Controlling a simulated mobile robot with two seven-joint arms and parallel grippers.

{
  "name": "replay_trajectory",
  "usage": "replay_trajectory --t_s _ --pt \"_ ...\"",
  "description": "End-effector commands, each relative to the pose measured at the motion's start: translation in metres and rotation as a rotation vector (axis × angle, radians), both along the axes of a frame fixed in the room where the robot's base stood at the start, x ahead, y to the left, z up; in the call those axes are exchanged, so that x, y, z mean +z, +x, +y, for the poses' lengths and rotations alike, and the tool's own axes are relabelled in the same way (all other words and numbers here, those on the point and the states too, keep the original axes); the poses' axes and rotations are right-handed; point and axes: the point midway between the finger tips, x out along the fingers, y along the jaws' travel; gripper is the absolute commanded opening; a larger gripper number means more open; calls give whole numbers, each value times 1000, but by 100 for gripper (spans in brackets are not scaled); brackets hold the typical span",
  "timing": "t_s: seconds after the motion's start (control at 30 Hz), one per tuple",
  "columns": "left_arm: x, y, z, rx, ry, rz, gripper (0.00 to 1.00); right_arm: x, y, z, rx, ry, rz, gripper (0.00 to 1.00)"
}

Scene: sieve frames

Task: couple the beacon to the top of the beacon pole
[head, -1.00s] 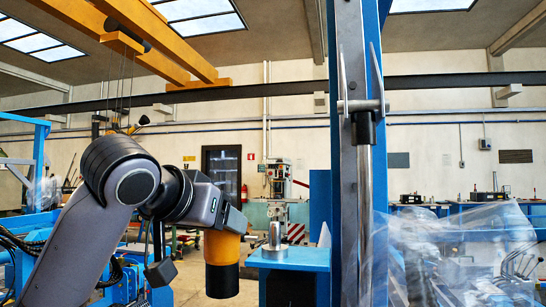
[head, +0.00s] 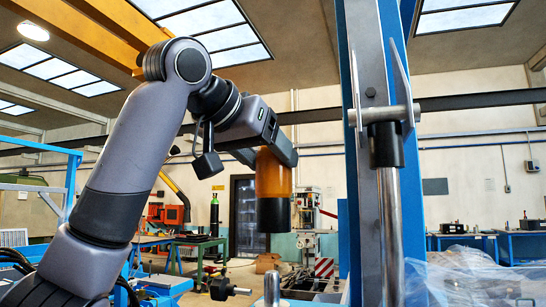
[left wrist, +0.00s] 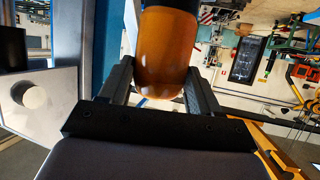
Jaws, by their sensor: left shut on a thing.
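The beacon (head: 273,178) is an orange cylinder with a black lower part. It hangs upright in my left gripper (head: 272,150), black end down, in the head view. In the left wrist view its rounded orange end (left wrist: 168,50) sits between the two dark fingers of my left gripper (left wrist: 158,90), which is shut on it. A short silver stub (head: 271,288), which looks like the top of the beacon pole, shows at the bottom edge of the head view. The beacon appears above the stub with a clear gap. The stub's lower part is out of frame. My right gripper is not in view.
A blue post (head: 354,200) with a silver rod (head: 391,235) and a black collar (head: 385,146) stands right of the beacon. Clear plastic sheeting (head: 460,280) lies at lower right. A dark knob (head: 222,289) sits left of the stub. Air around the beacon is open.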

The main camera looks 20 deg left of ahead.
Motion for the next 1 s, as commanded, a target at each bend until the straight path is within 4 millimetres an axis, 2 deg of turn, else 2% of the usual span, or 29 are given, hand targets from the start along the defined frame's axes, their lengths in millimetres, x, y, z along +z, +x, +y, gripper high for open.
replay_trajectory --t_s 0.37,1.0 --pt "1 -3 1 -3 0 -3 20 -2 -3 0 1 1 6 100" --pt "-48 -3 1 -2 1 -3 20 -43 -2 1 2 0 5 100"
